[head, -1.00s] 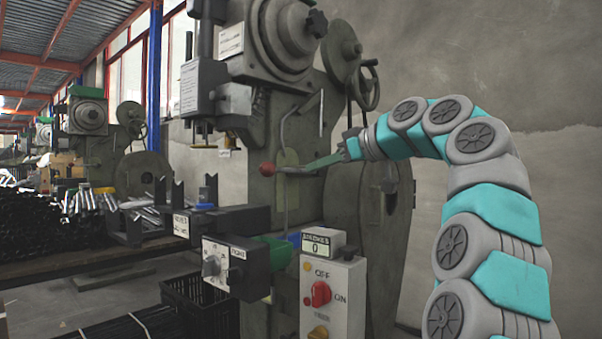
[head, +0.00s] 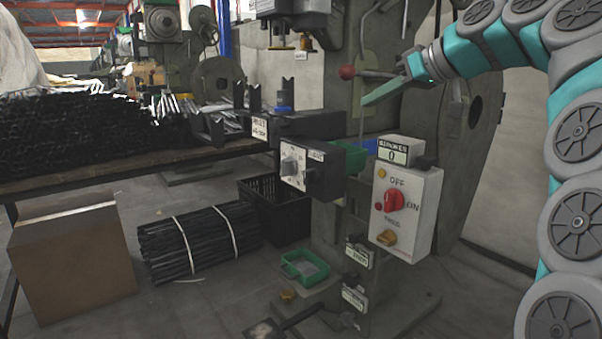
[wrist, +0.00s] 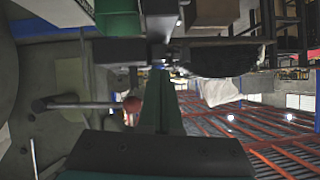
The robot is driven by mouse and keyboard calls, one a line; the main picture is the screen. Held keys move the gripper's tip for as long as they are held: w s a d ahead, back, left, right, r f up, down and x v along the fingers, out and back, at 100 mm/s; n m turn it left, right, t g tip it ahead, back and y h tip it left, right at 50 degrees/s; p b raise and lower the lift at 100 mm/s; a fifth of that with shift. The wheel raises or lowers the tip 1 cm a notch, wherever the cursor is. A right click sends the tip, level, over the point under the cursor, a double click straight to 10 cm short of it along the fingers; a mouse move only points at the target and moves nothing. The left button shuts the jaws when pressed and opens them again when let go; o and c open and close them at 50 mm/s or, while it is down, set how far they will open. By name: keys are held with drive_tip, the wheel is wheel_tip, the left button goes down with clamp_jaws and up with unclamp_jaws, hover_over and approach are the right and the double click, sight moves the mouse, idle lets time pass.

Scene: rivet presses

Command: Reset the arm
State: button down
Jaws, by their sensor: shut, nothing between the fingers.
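My gripper (head: 368,102) is a pair of thin green fingers, shut and empty. It is held out in the air in front of the press, just below and right of the red lever knob (head: 347,72) in the head view. In the wrist view the fingers (wrist: 163,92) point up the picture, and the red knob (wrist: 132,104) is close to their left with its metal shaft running left. My teal and grey arm (head: 480,45) arches in from the right. The gap between fingers and knob cannot be judged exactly.
The press body (head: 345,45) stands behind the gripper. The control box (head: 405,205) with a red switch and a counter showing 0 is below it. A workbench (head: 130,170) with dark rods is at left. A black crate (head: 290,215) and bundled rods (head: 195,240) are on the floor.

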drive_tip(key=s+a+f+m+g+h+p, duration=0.2)
drive_tip(key=s+a+f+g, duration=0.15)
drive_tip(key=s+f, duration=0.45)
drive_tip(key=s+a+f+m+g+h+p, duration=0.15)
drive_tip(key=s+a+f, duration=0.25)
drive_tip(key=s+f, duration=0.45)
drive_tip(key=s+d+f+m+g+h+p, duration=0.1)
drive_tip(key=s+d+f+g+h+p, duration=0.1)
drive_tip(key=s+f, duration=0.8)
drive_tip(key=s+d+f+m+g+h+p, duration=0.2)
drive_tip(key=s+d+f+g, duration=0.2)
drive_tip(key=s+f, duration=0.6)
drive_tip(key=s+d, duration=0.1)
drive_tip(key=s, duration=0.3)
drive_tip(key=shift+s+d, duration=0.15)
drive_tip(key=shift+d, duration=0.1)
drive_tip(key=shift+a+h, duration=0.1)
drive_tip(key=shift+h, duration=0.15)
